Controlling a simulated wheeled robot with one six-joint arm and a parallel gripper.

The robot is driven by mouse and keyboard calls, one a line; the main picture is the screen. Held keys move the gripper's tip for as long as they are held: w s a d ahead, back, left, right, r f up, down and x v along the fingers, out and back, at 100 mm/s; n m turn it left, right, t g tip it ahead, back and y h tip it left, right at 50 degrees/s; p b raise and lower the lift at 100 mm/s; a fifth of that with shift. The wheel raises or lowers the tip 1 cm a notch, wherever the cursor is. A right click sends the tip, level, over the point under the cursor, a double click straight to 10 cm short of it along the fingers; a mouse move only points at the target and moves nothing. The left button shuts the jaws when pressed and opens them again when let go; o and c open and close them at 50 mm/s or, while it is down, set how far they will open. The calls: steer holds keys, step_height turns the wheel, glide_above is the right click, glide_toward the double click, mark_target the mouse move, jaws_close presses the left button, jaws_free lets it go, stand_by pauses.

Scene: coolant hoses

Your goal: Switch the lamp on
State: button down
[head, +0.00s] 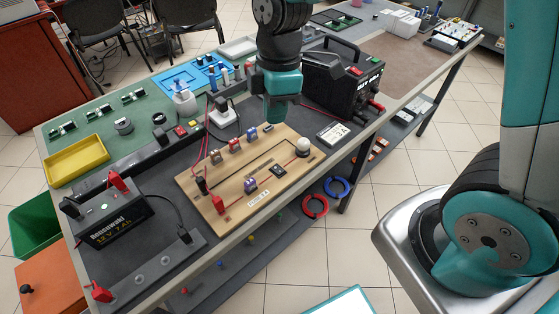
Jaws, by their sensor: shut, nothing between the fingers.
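The lamp (303,146) is a small pale dome at the right end of a wooden circuit board (237,205). I see no clear glow from it. A small dark part that looks like a switch (278,171) sits on the board to the left of and nearer than the lamp; its position is too small to tell. My gripper (280,114) points down over the far edge of the board, to the left of the lamp. It is shut and empty, and appears apart from the board. Its fingertips are hard to make out.
A black battery (112,218) stands at the front left, with a red clip nearby. A black power supply (341,77) stands behind the board to the right. Red leads lie between them. A yellow tray (76,160) is at the left.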

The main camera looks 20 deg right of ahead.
mark_target(281, 172)
steer(key=w+d+f+n+h, duration=0.1)
steer(key=w+d+f+n, duration=0.1)
steer(key=w+f+n, duration=0.2)
step_height(281, 172, down, 3)
steer(key=shift+w+n+g+h+p, duration=0.3)
steer(key=shift+n, duration=0.1)
steer(key=f+p, duration=0.1)
steer(key=f, duration=0.3)
steer(key=s+f+p, duration=0.1)
steer(key=f, duration=0.4)
steer(key=f+p, duration=0.1)
steer(key=f, duration=0.3)
steer(key=shift+s+d+f, duration=0.25)
steer(key=shift+s, duration=0.1)
steer(key=shift+f, duration=0.2)
